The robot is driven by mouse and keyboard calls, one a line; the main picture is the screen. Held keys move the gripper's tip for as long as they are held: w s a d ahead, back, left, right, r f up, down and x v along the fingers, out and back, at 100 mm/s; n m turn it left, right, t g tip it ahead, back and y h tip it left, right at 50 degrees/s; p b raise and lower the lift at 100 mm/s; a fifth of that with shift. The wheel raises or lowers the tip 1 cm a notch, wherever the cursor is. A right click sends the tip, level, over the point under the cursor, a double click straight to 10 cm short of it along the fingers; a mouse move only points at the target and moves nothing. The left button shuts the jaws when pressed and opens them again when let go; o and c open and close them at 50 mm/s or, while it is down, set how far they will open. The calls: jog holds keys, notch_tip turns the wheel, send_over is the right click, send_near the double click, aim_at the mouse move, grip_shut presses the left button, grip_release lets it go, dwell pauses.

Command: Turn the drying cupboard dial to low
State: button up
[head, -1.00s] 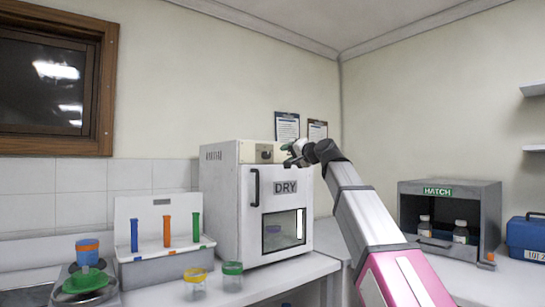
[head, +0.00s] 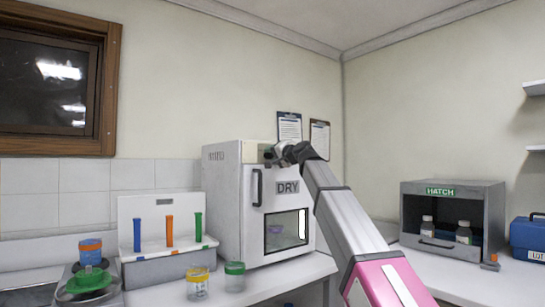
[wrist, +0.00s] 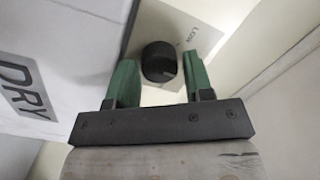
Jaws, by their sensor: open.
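The drying cupboard (head: 222,200) is a white box marked DRY on the counter, with its door shut. Its dial (wrist: 160,62) is a round black knob on a pale panel, with the word Low printed above and to the right of it in the wrist view. My gripper (wrist: 160,75) is open, with one green finger on each side of the dial; I cannot tell whether either finger touches it. In the head view my gripper (head: 270,153) is at the cupboard's upper front and hides the dial. The dial's pointer is not clear.
A rack (head: 170,268) with blue, orange and green tubes stands left of the cupboard. Two jars, one yellow-lidded (head: 197,284) and one green-lidded (head: 234,277), stand in front. A grey hatch box (head: 486,205) with bottles is at right, beside a blue case (head: 527,238).

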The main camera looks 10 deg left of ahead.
jog(key=c, duration=0.6)
jog(key=shift+c, duration=0.2)
jog(key=shift+n, duration=0.3)
jog(key=n, duration=0.5)
jog(key=shift+r, duration=0.1)
jog(key=n+h, duration=0.1)
jog(key=n, duration=0.4)
jog(key=shift+s+n, duration=0.15)
jog(key=shift+n, duration=0.45)
jog(key=o, duration=0.6)
